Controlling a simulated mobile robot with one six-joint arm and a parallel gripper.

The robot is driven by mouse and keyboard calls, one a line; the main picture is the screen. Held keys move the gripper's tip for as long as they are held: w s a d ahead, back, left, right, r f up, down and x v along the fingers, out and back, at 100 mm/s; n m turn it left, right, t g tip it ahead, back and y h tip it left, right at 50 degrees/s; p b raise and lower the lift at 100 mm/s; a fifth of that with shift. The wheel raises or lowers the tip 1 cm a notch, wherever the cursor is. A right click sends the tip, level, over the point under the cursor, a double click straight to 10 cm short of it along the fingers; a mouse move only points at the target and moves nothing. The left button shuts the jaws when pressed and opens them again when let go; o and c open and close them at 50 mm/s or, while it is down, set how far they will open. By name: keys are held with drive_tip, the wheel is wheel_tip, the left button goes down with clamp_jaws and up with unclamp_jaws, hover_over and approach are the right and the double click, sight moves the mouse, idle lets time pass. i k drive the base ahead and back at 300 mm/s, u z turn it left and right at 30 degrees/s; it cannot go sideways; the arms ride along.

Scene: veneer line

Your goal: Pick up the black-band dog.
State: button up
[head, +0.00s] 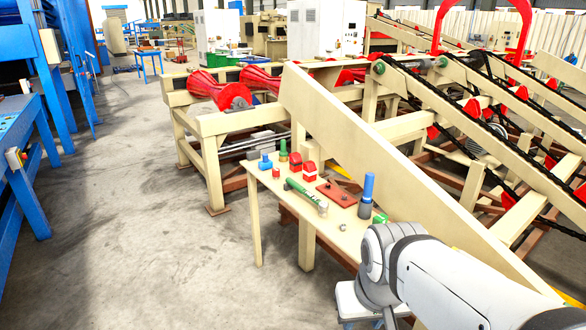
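Small items stand on a cream bench (262,208). I cannot make out for certain which is the black-band dog; any bands are too small to read. Candidates are a green upright piece (283,151), a blue piece (265,161), a small red piece (276,173), and two red blocks (296,161) and (309,171). A tall blue cylinder with a dark lower part (367,194) stands nearer, with a green piece (380,219) beside it. My arm reaches in at lower right, apart from the far items. My gripper's fingers do not show.
A green-handled tool (304,195), a red plate with small knobs (337,193) and a small grey part (343,227) lie on the bench. A sloping cream beam (390,165) runs along its right side. Blue machinery (40,110) stands left; the floor between is clear.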

sight(295, 165)
drive_tip(key=u, duration=0.25)
drive_tip(key=k, duration=1.05)
drive_tip(key=u, duration=0.95)
drive_tip(key=i, duration=3.15)
drive_tip(key=z, duration=0.65)
drive_tip(key=i, duration=1.4)
drive_tip(key=z, duration=1.55)
drive_tip(key=i, duration=1)
drive_tip(key=z, duration=0.4)
drive_tip(key=k, duration=0.3)
